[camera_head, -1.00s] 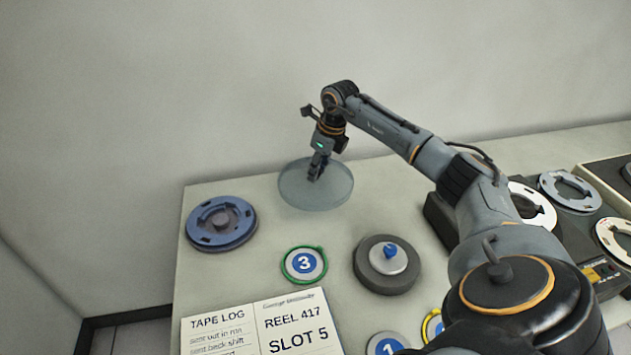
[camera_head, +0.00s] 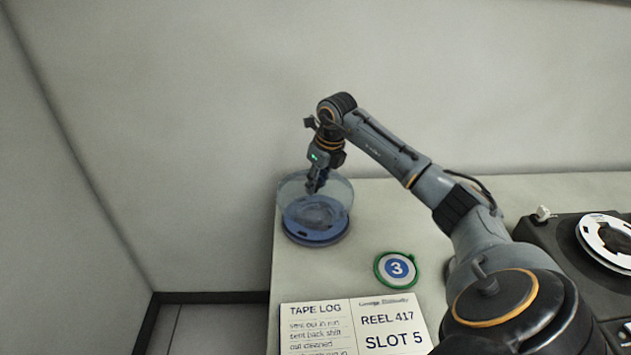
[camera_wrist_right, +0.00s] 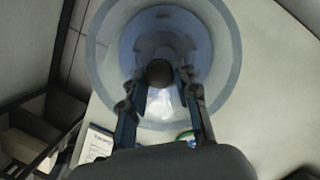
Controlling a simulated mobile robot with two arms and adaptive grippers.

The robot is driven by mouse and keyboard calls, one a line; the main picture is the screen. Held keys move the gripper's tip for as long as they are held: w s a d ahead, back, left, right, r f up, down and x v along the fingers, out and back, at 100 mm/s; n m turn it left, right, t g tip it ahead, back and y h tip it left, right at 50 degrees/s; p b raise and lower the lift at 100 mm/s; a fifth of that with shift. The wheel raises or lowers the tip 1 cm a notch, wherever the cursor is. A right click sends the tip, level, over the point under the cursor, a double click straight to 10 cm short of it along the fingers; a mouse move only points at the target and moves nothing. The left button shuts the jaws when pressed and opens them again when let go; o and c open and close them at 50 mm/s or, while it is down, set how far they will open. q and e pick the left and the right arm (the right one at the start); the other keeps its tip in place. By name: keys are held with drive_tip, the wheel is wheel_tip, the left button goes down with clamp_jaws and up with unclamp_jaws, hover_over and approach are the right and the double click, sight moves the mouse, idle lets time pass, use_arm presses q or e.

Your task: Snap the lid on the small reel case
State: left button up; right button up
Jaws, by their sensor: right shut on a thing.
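The small reel case (camera_head: 318,241) is a round blue base at the table's left end. The lid (camera_head: 341,188) is a clear round disc with a dark knob, seen in the wrist view (camera_wrist_right: 160,72). My right gripper (camera_head: 314,188) is shut on the lid's knob and holds the lid over the case. In the head view the lid appears raised above the case, with the blue showing through it. In the wrist view the lid's ring surrounds the blue disc, roughly centred. Whether their edges touch is unclear. My left gripper is not in view.
A green-ringed token marked 3 (camera_head: 397,269) lies right of the case. A tape log sheet (camera_head: 352,325) lies in front. A dark tape machine with a white reel (camera_head: 606,238) stands at the right. The table's left edge is close to the case.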

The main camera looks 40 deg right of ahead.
sight(318, 192)
drive_tip(key=shift+f, duration=0.2)
wheel_tip(318, 192, down, 4)
drive_tip(key=b, duration=0.3)
drive_tip(key=shift+d+r, duration=0.1)
drive_tip(key=shift+f+b, duration=0.35)
drive_tip(key=shift+f, duration=0.05)
use_arm(q)
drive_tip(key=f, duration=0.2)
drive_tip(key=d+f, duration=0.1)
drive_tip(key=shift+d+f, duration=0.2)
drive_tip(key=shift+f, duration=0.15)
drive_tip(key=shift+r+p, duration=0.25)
drive_tip(key=shift+p, duration=0.05)
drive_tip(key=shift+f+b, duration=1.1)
use_arm(e)
drive_tip(key=shift+s+x, duration=0.2)
drive_tip(key=shift+x, duration=0.65)
drive_tip(key=shift+s+x, duration=0.2)
drive_tip(key=shift+x, duration=0.65)
drive_tip(key=o, duration=1.1)
drive_tip(key=shift+f, duration=0.1)
drive_tip(key=shift+c, duration=0.4)
